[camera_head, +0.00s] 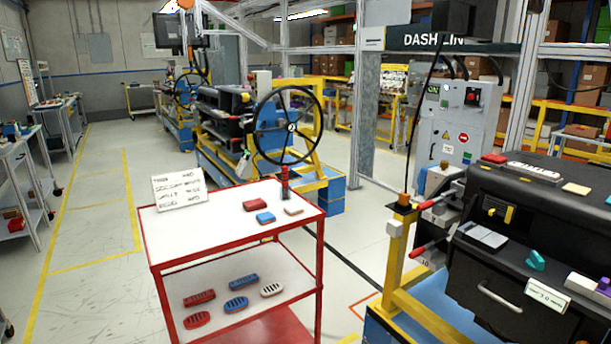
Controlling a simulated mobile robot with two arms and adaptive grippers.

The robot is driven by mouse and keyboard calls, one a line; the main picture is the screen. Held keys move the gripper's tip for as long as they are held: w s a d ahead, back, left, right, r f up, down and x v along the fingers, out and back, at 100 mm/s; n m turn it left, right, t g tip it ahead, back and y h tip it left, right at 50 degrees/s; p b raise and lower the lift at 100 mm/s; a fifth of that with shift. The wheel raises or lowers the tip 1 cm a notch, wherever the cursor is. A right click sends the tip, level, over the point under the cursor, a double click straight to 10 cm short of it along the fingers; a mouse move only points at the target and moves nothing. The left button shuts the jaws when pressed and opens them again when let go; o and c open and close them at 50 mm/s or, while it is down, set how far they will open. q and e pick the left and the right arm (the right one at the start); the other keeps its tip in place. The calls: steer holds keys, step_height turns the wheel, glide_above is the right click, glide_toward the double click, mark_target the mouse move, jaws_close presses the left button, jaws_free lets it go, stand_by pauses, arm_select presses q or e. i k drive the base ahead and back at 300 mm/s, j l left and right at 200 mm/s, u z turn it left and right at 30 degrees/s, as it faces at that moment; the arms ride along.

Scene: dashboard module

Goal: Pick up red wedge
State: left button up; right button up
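A small red block (256,205) lies on the white top of the red cart (190,240); I cannot tell whether it is wedge-shaped. Another flat red piece (494,158) lies on top of the black dashboard module (540,205) at the right, and its shape is also unclear. Neither of my grippers shows in the head view.
A paper sign (180,187) and an upright dark tool with a red band (285,183) stand on the cart. Its lower shelf holds several slotted red, blue and white pieces. A teal piece (536,261) is on the dashboard module. The floor left of the cart is clear.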

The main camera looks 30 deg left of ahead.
mark_target(284, 172)
steer(key=j+u, duration=0.1)
steer(key=u, duration=1)
